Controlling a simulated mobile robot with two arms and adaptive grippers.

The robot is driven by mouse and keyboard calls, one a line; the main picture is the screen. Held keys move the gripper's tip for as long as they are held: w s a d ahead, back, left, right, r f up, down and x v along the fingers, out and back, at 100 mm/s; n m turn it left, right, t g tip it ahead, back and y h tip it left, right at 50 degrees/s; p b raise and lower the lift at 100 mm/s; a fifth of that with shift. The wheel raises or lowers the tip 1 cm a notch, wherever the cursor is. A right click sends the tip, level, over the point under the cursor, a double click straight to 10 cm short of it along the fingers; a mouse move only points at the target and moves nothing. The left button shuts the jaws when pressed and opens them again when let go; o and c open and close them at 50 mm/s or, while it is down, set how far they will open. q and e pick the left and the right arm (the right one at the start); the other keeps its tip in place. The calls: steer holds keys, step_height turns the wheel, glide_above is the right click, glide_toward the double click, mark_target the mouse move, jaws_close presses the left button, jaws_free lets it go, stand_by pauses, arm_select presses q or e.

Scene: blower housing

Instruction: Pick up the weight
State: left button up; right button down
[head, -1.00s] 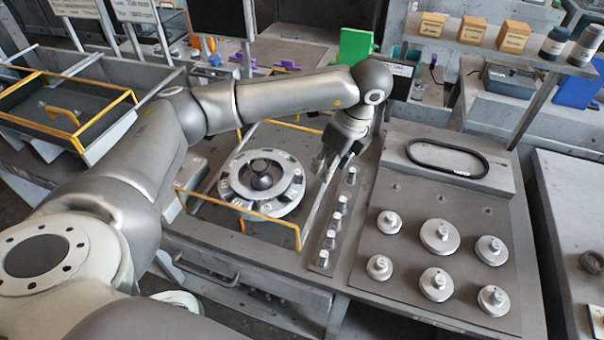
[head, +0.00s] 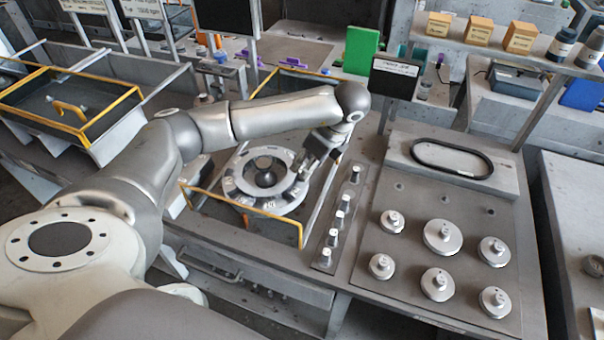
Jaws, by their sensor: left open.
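Several round metal weights with knobs stand on the grey plate at the right; the largest weight (head: 443,236) is in the middle of the back row. Several small knobbed weights (head: 338,219) stand in a narrow strip left of that plate. I cannot tell which weight is meant. My left gripper (head: 304,170) is open with nothing seen between its fingers. It hangs over the right rim of the silver ring-shaped housing (head: 238,187), left of the small weights. Its fingertips are small and partly blend with the ring, so contact is unclear. My right gripper is not in view.
The housing sits in a bay with a yellow rail (head: 250,208). A black belt loop (head: 451,158) lies on a raised block behind the large weights. A small black sign (head: 394,77) and a green block (head: 360,50) stand behind my left wrist.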

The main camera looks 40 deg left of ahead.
mark_target(301, 170)
arm_select(q)
steer(key=p+x, duration=0.1)
steer(key=x, duration=0.2)
steer(key=shift+a+f, duration=0.1)
steer(key=shift+a, duration=0.05)
steer(key=shift+c, duration=1.1)
jaws_close()
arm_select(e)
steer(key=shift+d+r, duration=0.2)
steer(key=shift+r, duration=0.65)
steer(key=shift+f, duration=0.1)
